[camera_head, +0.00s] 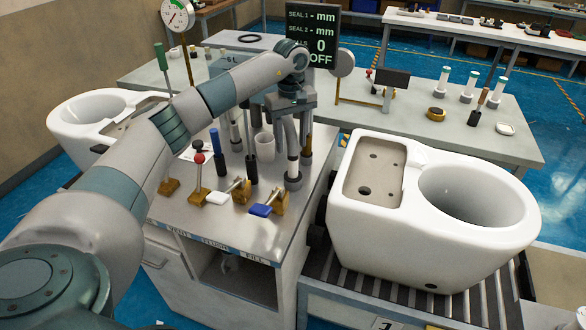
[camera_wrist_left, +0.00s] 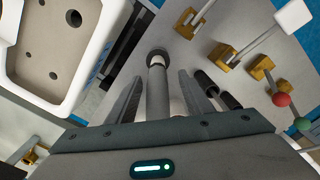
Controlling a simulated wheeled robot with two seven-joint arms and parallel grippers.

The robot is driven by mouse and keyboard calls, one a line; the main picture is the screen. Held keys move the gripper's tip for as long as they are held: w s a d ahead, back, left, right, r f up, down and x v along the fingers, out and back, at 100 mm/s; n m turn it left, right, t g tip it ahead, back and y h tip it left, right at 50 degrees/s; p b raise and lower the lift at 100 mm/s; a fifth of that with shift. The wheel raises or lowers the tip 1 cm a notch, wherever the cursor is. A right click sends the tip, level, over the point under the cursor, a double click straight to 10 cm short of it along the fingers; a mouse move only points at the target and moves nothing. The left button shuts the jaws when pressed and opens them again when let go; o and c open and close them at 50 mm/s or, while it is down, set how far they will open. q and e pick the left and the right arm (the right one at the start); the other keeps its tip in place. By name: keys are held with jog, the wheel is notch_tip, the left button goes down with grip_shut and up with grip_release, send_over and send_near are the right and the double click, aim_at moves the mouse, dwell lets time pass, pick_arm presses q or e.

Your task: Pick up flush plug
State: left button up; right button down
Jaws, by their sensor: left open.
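An upright pale grey tube on a wider grey foot, which looks like the flush plug (camera_head: 293,180), stands at the right edge of the workbench. My left gripper (camera_head: 291,142) points down over it, with its fingers on either side of the tube's upper part. In the left wrist view the tube (camera_wrist_left: 157,92) stands between the two open fingers (camera_wrist_left: 158,108), with a visible gap on each side. The gripper body hides the tube's top in the head view. My right gripper is not in view.
A white toilet (camera_head: 350,225) with an open cistern sits on the conveyor (camera_head: 345,280) right of the workbench (camera_head: 225,222). Another toilet (camera_head: 75,125) is at left.

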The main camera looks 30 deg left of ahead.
aim_at(293, 158)
pick_arm(q)
jog(key=shift+f+p, duration=0.6)
jog(key=shift+f, duration=1.55)
jog(key=shift+d, duration=0.1)
jog(key=shift+d+f+p, duration=0.1)
jog(key=shift+f+p, duration=0.3)
jog(key=shift+p, duration=0.2)
notch_tip(293, 158, down, 4)
jog(key=shift+d+r+p, duration=0.15)
jog(key=shift+p, duration=0.95)
jog(key=shift+w+f, duration=0.1)
jog(key=shift+f, duration=0.2)
jog(key=shift+c, duration=0.6)
grip_shut()
